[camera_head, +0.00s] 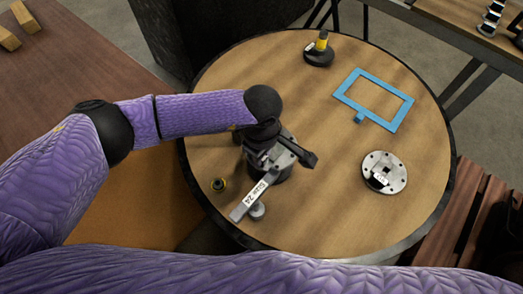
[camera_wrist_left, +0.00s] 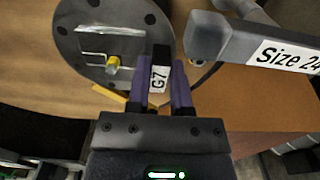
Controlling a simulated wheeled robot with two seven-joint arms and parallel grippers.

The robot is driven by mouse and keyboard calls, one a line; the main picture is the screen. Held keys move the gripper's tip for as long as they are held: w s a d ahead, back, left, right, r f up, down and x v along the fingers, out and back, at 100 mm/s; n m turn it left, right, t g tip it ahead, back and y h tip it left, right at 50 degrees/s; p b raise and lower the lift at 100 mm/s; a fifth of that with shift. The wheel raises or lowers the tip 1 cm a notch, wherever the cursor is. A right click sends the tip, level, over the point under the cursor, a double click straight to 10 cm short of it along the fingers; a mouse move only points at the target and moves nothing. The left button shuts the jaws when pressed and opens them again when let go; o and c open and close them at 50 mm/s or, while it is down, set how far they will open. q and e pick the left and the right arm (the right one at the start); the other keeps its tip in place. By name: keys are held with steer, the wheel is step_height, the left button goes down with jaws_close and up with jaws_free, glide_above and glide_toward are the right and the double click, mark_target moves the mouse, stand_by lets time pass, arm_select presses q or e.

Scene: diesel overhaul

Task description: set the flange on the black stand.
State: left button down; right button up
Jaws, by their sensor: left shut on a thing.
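My left gripper (camera_head: 270,152) is over the left part of the round table. In the left wrist view its fingers (camera_wrist_left: 162,92) are shut on a black tab labelled G7 on a grey round flange (camera_wrist_left: 72,32). The flange has holes near its rim and a rectangular centre opening with a yellow spot in it. In the head view the flange (camera_head: 287,150) is partly hidden by the gripper. Something dark is under it; I cannot tell whether they touch. A black round stand (camera_head: 318,56) with a yellow top is at the table's back. My right gripper is out of view.
A wrench labelled Size 24 (camera_head: 256,196) lies close beside the held flange. A second flange (camera_head: 397,178) lies at the right of the table (camera_head: 330,215). A blue frame (camera_head: 399,117) is behind it.

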arm_select(q)
steer(key=shift+c, duration=0.2)
jaws_free()
stand_by(0.3)
step_height(320, 180, up, 9)
steer(key=p, duration=0.6)
steer(key=shift+p, duration=0.3)
